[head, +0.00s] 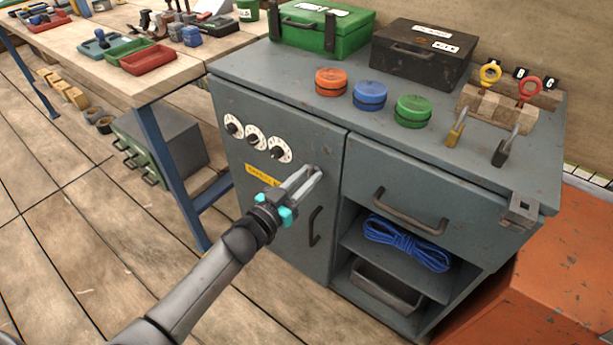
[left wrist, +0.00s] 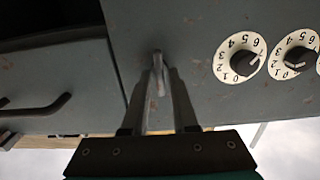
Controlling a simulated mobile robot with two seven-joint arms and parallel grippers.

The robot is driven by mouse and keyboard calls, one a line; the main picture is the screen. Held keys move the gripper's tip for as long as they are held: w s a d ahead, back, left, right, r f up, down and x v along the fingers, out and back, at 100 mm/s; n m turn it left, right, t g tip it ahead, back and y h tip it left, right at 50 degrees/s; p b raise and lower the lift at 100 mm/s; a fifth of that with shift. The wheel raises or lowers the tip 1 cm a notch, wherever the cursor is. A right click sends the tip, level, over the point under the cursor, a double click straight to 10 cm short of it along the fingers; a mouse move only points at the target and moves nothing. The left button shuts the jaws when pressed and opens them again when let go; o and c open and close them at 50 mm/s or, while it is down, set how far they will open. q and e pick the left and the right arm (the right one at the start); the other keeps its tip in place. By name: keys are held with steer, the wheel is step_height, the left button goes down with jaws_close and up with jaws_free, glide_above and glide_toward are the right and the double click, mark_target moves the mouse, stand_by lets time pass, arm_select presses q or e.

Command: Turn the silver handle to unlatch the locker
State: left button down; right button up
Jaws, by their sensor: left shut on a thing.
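The grey locker (head: 235,185) has a closed left door with three white dials (head: 255,139) and a yellow label (head: 262,175). The silver handle (left wrist: 158,65) sits on the door near its upper edge by the drawer side; in the head view my gripper mostly covers it. My left gripper (head: 312,177) reaches the door there and is shut on the handle. In the left wrist view the gripper (left wrist: 158,85) has one finger on each side of the handle. The dark door pull (head: 314,226) is below. My right gripper is not in view.
A drawer (head: 430,195) and blue rope (head: 407,243) are right of the door. A workbench (head: 120,75) stands left.

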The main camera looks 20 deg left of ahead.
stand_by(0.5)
arm_select(q)
steer(key=shift+m, duration=0.4)
steer(key=shift+m+p, duration=0.4)
steer(key=shift+m, duration=0.7)
steer(key=m, duration=0.3)
steer(key=shift+s+d+m, duration=0.1)
steer(key=shift+d+m, duration=0.05)
steer(key=shift+m, duration=0.15)
steer(key=shift+d+f+m+b, duration=0.15)
steer(key=shift+m+b, duration=0.1)
steer(key=shift+m, duration=2.55)
steer(key=shift+a+f+m+b, duration=0.1)
steer(key=shift+f+m+b, duration=0.1)
steer(key=shift+m, duration=2.6)
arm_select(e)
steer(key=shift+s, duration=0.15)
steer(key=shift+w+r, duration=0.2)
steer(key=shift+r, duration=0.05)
